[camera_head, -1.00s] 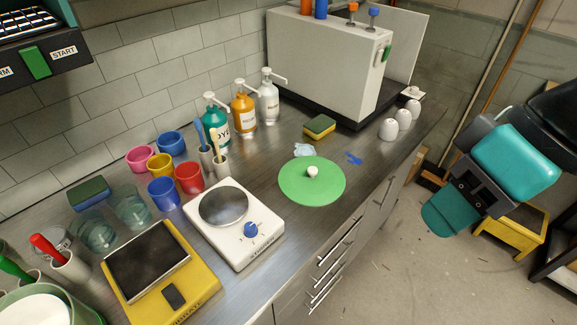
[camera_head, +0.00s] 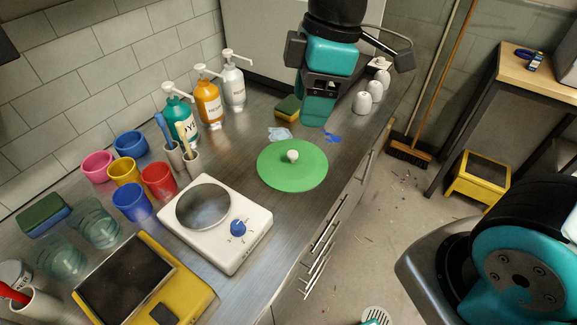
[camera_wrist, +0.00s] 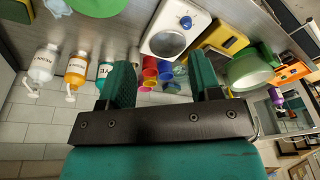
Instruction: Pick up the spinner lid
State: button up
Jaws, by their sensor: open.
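The spinner lid (camera_head: 282,178), a flat green disc with a small white knob (camera_head: 292,156) at its middle, lies on the metal bench near its front edge, in the head view. My gripper (camera_head: 314,112) is above the bench, beyond the lid and a little to its right in the picture, apart from it. In the wrist view my gripper (camera_wrist: 162,82) has its two teal fingers spread wide with nothing held between them.
A white hot plate (camera_head: 222,242) stands left of the lid. Coloured cups (camera_head: 158,182) stand left.

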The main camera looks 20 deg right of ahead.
jog(key=w+d+f+n+h+b, duration=0.25)
jog(key=w+f+n, duration=0.45)
jog(key=w+n, duration=0.4)
jog(key=p, duration=0.2)
send_over(293, 153)
jog(key=shift+m, duration=0.3)
jog(key=f, duration=1.2)
jog(key=shift+s+f, duration=0.2)
jog(key=shift+s, duration=0.2)
jog(key=shift+w+f+p, duration=0.25)
jog(key=shift+f+p, duration=0.2)
jog(key=shift+f, duration=0.95)
jog(key=shift+w+f+p, duration=0.2)
jog(key=shift+f+p, duration=0.2)
jog(key=shift+f, duration=0.95)
jog(key=c, duration=1)
